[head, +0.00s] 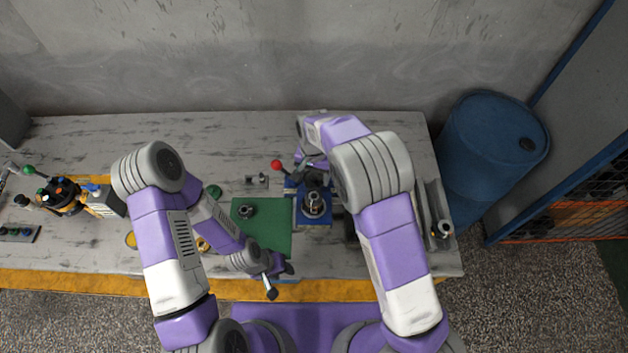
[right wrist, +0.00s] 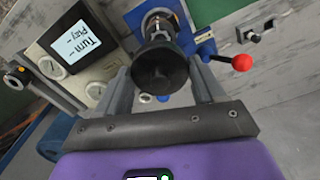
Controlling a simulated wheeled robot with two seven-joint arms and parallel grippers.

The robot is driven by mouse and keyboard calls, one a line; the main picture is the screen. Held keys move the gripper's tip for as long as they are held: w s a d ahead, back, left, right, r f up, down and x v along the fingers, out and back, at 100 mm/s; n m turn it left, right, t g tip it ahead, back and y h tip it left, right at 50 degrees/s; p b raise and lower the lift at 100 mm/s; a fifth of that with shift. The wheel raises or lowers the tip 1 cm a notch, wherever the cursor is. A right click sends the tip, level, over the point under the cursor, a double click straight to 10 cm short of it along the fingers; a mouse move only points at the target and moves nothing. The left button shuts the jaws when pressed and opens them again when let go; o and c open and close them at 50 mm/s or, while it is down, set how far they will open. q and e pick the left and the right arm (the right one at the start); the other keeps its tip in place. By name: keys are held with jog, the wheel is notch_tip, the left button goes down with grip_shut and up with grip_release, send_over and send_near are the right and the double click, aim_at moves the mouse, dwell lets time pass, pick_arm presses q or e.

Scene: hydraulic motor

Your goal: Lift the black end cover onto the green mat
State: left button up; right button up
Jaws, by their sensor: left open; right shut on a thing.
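The black end cover (right wrist: 160,72) is a dark round cup between the two fingers of my right gripper (right wrist: 159,82) in the right wrist view. The gripper is shut on it. In the head view the cover (head: 314,178) shows as a dark shape just behind the metal motor body (head: 315,204) in the blue fixture; I cannot tell the gap between them. The green mat (head: 275,238) lies left of the fixture, with a dark ring-shaped part (head: 246,211) on it. My left gripper (head: 286,268) is open at the mat's front edge, its fingers partly hidden.
A lever with a red ball (head: 277,165) rises beside the blue fixture (head: 300,217). A small metal block (head: 257,181) stands behind the mat. A grey tray (head: 437,222) is at the right end, a blue barrel (head: 490,145) beyond the table. The back left table is clear.

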jog(key=shift+r, duration=0.15)
jog(key=shift+r+p, duration=0.6)
jog(key=shift+r, duration=0.15)
